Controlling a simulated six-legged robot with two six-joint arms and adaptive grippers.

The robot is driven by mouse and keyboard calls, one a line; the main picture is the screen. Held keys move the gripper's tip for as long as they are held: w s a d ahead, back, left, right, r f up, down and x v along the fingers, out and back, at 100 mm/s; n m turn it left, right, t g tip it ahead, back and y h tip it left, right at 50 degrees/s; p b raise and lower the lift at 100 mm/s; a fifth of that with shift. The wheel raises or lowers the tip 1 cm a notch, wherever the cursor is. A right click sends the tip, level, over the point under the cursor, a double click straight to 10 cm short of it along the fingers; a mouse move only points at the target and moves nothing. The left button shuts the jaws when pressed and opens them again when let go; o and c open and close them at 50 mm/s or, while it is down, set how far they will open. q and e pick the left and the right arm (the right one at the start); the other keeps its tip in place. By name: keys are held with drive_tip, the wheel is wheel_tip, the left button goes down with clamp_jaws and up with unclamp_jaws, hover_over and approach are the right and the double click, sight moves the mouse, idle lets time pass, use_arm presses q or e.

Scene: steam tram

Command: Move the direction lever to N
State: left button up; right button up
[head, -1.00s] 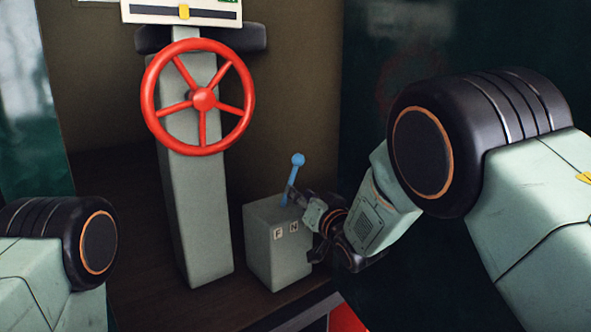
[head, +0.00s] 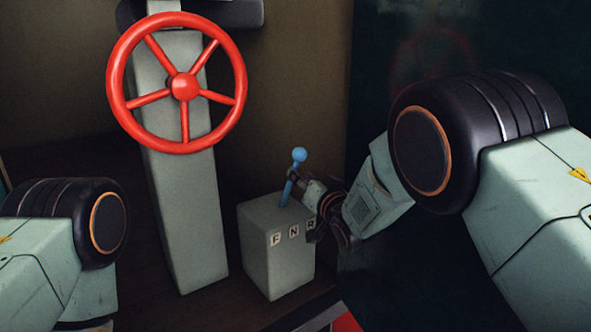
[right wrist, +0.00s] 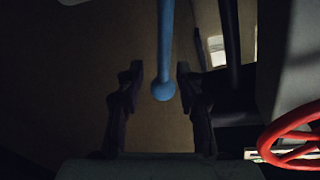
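The direction lever (head: 287,190) is a blue rod with a round knob, rising from the top of a grey box (head: 265,250) and leaning a little right in the head view. The labels F, N and R run along the box's upper edge. I cannot tell which letter the lever stands at. My right gripper (head: 292,182) is at the rod just below the knob. In the right wrist view the lever (right wrist: 164,50) lies between the two fingers of the right gripper (right wrist: 160,70), with a gap on each side. My left gripper is out of view.
A red handwheel (head: 185,87) on a grey column (head: 185,220) stands left of the box; its rim also shows in the right wrist view (right wrist: 285,140). A dark green wall (head: 375,270) is at the right. Brown floor lies between column and box.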

drive_tip(key=shift+w+a, duration=0.15)
drive_tip(key=shift+w, duration=0.5)
drive_tip(key=shift+w+a, duration=0.2)
drive_tip(key=shift+w, duration=0.1)
drive_tip(key=shift+w+a+r, duration=0.3)
drive_tip(key=shift+a+r, duration=0.15)
drive_tip(key=shift+a, duration=0.35)
drive_tip(key=shift+w+d+f, duration=0.15)
drive_tip(key=shift+w+f, duration=0.1)
drive_tip(key=shift+w, duration=0.3)
drive_tip(key=shift+w+d+f, duration=0.1)
drive_tip(key=shift+w+f, duration=0.15)
drive_tip(key=shift+w, duration=0.25)
drive_tip(key=shift+s+a+r, duration=0.2)
drive_tip(key=shift+s, duration=0.1)
drive_tip(key=shift+s+a+r, duration=0.15)
drive_tip(key=shift+s+r, duration=0.1)
drive_tip(key=shift+s, duration=0.05)
drive_tip(key=c, duration=0.3)
drive_tip(key=shift+w+d+f, duration=0.3)
drive_tip(key=shift+w, duration=0.05)
clamp_jaws()
drive_tip(key=shift+s+a, duration=0.1)
drive_tip(key=shift+a, duration=0.15)
